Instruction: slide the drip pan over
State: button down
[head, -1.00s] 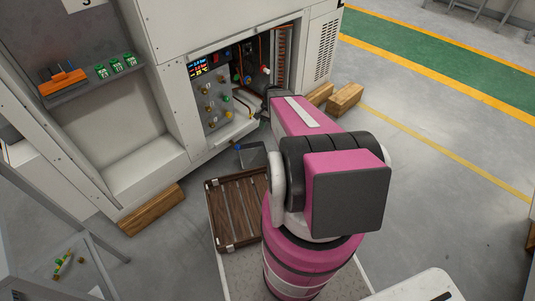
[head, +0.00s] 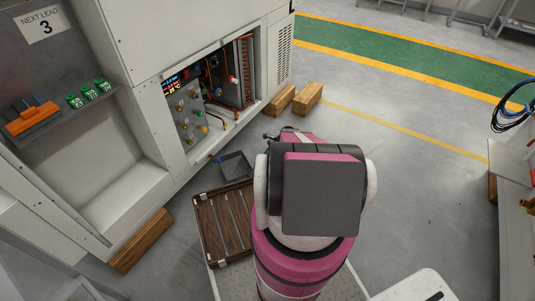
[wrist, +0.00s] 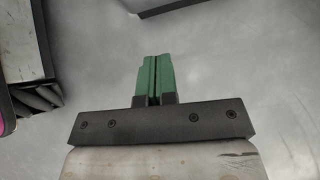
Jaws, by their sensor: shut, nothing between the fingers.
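The drip pan appears to be the shallow grey square pan (head: 236,167) on the floor, in front of the open machine bay in the head view. My gripper (wrist: 153,80) has green fingers, pressed together and empty in the wrist view. In the head view my arm mostly hides it; the dark end of the arm shows right of the pan, apart from it in the picture. In the wrist view a dark-edged worn plate (wrist: 22,45) lies at upper left; I cannot tell what it is.
The open bay (head: 210,90) holds knobs and cables. Wooden blocks (head: 307,97) lie right of it, and another (head: 140,242) at lower left. A slatted brown tray (head: 224,222) sits beside my arm. A bench (head: 515,220) stands at right. Floor between is clear.

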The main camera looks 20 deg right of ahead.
jog(key=a+f, duration=0.4)
jog(key=a, duration=0.4)
jog(key=shift+a+f, duration=0.3)
jog(key=shift+a, duration=0.1)
jog(key=shift+a, duration=0.1)
